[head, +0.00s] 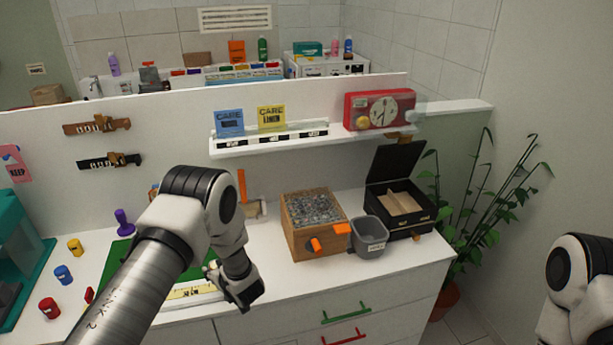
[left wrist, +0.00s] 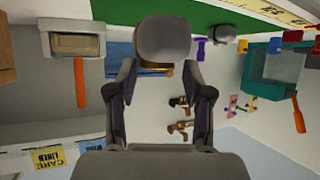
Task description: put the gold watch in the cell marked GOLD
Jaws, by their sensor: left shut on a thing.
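My left gripper (head: 242,292) hangs over the front of the white counter, beside the green mat. In the left wrist view its fingers (left wrist: 162,88) are shut on a grey, rounded, cushion-like thing (left wrist: 162,40) with a gold-brown band at its lower edge. A watch face is not visible, so I cannot tell for sure that this is the gold watch. The black box (head: 402,224) stands with its lid up at the counter's right, well away from the gripper. Pale compartments show inside, but no GOLD mark is readable. My right gripper is out of view.
A wooden box of grey bits (head: 315,210) with orange parts and a grey bin (head: 370,234) stand between my left gripper and the black box. A shelf (head: 270,142) with CARE cards and a red clock device (head: 380,109) are above. A plant (head: 475,200) is at right.

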